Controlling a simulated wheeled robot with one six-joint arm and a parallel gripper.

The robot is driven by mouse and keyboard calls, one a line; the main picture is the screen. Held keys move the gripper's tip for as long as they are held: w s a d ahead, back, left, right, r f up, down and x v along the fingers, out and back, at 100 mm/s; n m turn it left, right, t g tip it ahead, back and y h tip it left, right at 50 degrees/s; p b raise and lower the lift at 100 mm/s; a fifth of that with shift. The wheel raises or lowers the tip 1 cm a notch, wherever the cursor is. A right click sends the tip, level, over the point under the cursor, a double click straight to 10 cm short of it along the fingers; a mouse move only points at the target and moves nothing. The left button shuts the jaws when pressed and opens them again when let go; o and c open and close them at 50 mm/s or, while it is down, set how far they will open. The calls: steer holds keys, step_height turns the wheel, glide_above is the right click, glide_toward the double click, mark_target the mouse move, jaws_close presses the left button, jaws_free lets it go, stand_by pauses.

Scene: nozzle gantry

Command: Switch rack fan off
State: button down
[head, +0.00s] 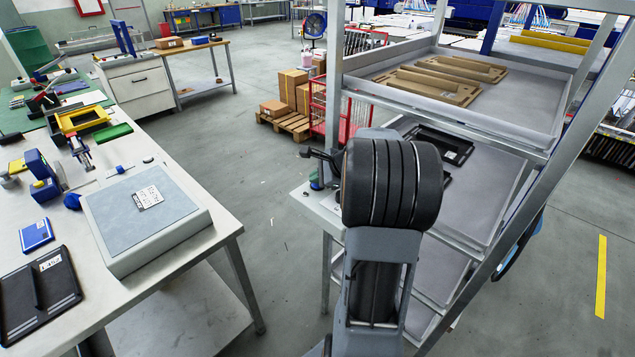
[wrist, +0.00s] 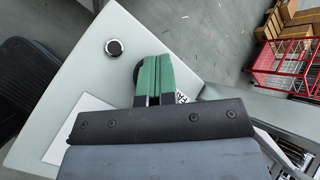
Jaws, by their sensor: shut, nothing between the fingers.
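My gripper (wrist: 152,66) shows green fingers pressed together and empty in the wrist view. They are over a pale panel (wrist: 75,88). A round black knob or button with a light rim (wrist: 114,46) sits on this panel, left of the fingertips and apart from them in the picture. Another dark round part (wrist: 137,73) is mostly hidden behind the fingers. A printed label (wrist: 182,97) shows partly at their right. In the head view a pale panel (head: 322,212) stands beside the metal rack (head: 333,100); my arm covers much of it. I cannot tell which control belongs to the fan.
A blue fan (head: 315,25) stands in the background. A workbench (head: 205,250) with tools and a grey box is at left. The rack's shelves hold brown trays (head: 440,85). A red cage (head: 318,105) and boxes (head: 290,85) stand behind. Floor between bench and rack is clear.

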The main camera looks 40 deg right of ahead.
mark_target(317, 185)
steer(key=shift+r, duration=0.35)
step_height(317, 185, up, 6)
steer(key=p, duration=0.5)
stand_by(0.7)
